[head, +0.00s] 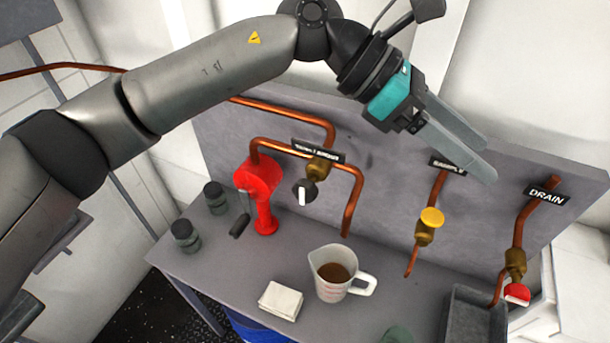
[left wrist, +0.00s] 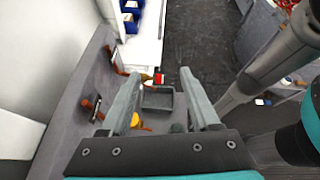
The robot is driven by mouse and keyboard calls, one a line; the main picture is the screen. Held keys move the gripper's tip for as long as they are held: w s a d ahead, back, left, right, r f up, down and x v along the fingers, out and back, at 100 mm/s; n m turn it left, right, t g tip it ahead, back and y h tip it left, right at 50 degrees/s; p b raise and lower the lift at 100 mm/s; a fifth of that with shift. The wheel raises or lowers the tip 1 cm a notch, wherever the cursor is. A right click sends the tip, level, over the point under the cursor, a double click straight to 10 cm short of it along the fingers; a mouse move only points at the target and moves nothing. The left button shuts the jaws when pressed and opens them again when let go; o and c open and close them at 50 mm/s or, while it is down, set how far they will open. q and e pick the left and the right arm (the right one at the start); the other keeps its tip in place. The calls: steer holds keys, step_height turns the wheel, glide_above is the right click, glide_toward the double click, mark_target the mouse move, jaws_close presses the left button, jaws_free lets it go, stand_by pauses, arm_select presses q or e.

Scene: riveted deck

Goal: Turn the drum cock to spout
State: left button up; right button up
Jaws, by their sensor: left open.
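A brass cock (head: 319,169) with a round black knob (head: 305,191) sits on the copper pipe below a label too small to read surely. The knob's white mark points about straight down in the picture. No sign in view reads drum, so I cannot tell for sure that this is the drum cock. A copper spout pipe (head: 352,200) bends down from it above a measuring jug (head: 330,273) of brown liquid. My left gripper (head: 485,160) is open and empty, up and right of this cock, by the SAMPLE label; its fingers also show in the left wrist view (left wrist: 160,76).
A red hand pump (head: 262,190) stands left of the cock. The SAMPLE valve (head: 432,219) has a yellow knob and the DRAIN valve (head: 517,293) a red one. A grey tray (head: 474,302), a white cloth (head: 281,300) and two dark jars (head: 185,235) are on the bench.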

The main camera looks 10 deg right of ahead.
arm_select(q)
steer(key=w+a+f+m+t+y, duration=0.2)
steer(key=w+a+f+t+y, duration=0.15)
steer(key=w+a+y, duration=0.2)
steer(key=t+y, duration=0.3)
steer(key=y, duration=0.2)
glide_toward(305, 183)
step_height(305, 183, down, 10)
steer(key=p, duration=0.3)
steer(key=shift+f+p, duration=0.15)
steer(key=shift+p, duration=0.15)
steer(key=shift+c, duration=0.3)
jaws_close()
